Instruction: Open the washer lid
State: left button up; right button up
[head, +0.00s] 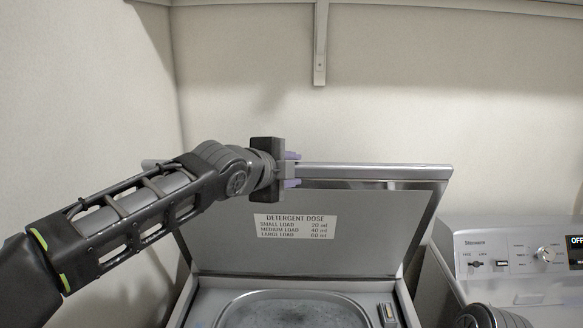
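The washer lid (370,218) is a grey panel with a silver top edge, standing raised and tilted up at the back of the washer. A detergent dose label (294,226) is on its inner face. My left gripper (292,169) is at the lid's top edge, left of its middle. Its two purple fingertips are apart, one above and one below the edge line; I cannot tell whether they touch the lid. The washer's opening (293,297) shows below the lid, cut off by the picture's bottom. My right gripper does not show.
A second machine with a control panel (515,255) stands at the right. A shelf bracket (320,45) hangs on the wall above the lid. The wall is close behind and at the left. A dark rounded part at the bottom right looks like my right arm.

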pick_arm(q)
jog(key=shift+o, duration=0.8)
jog(key=shift+w+f, duration=0.15)
jog(key=shift+f, duration=0.05)
jog(key=shift+r, duration=0.15)
jog(key=b+v, duration=0.2)
jog(key=v, duration=0.5)
jog(key=shift+s+a+b, duration=0.25)
jog(key=shift+s+b, duration=0.05)
jog(key=shift+s, duration=0.05)
